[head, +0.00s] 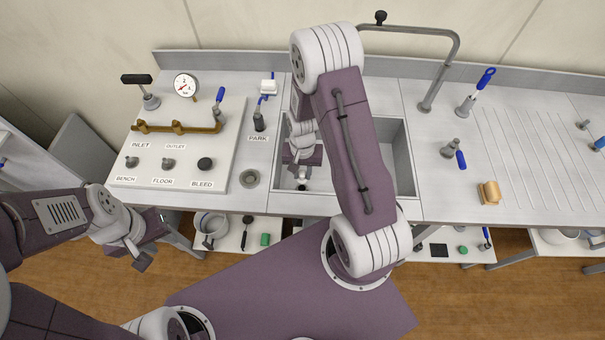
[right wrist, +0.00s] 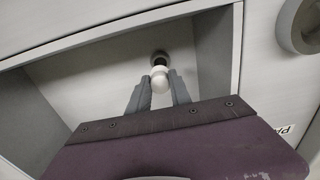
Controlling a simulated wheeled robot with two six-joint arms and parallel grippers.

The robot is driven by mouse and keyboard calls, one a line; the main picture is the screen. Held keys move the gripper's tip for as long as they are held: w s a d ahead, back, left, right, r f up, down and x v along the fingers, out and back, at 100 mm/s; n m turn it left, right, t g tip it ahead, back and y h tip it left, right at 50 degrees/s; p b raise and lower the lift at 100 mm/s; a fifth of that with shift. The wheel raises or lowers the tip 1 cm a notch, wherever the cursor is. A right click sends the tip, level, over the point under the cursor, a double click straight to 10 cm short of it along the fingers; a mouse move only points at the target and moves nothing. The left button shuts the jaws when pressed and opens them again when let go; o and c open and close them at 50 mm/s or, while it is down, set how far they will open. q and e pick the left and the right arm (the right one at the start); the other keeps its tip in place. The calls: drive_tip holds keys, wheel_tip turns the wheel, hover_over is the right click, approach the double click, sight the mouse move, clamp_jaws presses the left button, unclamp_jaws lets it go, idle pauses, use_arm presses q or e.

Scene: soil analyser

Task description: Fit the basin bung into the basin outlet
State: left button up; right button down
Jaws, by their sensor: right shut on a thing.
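The basin bung (right wrist: 160,80) has a rounded white top and sits between the fingers of my right gripper (right wrist: 158,88), which is shut on it. The dark round basin outlet (right wrist: 160,58) shows in the basin floor just beyond the bung in the right wrist view. The bung hides part of the outlet, and I cannot tell whether the two touch. In the head view my right gripper (head: 302,172) reaches down inside the basin (head: 395,160), near its left front. My left gripper (head: 145,260) hangs in front of the bench, away from the basin; its jaw opening is unclear.
The basin walls stand close around my right gripper. Left of it is a panel (head: 232,135) with valves and a gauge (head: 186,86). A round metal fitting (head: 249,179) is set in the worktop. A bent tap pipe (head: 440,80) rises behind. A tan block (head: 489,193) lies right.

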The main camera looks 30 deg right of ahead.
sight(302, 182)
drive_tip(key=shift+a+r, duration=0.1)
drive_tip(key=shift+r, duration=0.1)
wheel_tip(302, 182, down, 4)
drive_tip(key=b, duration=0.2)
drive_tip(key=shift+f+b, duration=0.2)
drive_tip(key=shift+b, duration=0.2)
drive_tip(key=shift+f, duration=0.1)
idle(0.7)
drive_tip(key=shift+f+b, duration=0.65)
drive_tip(key=shift+f, duration=0.4)
idle(0.4)
drive_tip(key=c, duration=1.1)
unclamp_jaws()
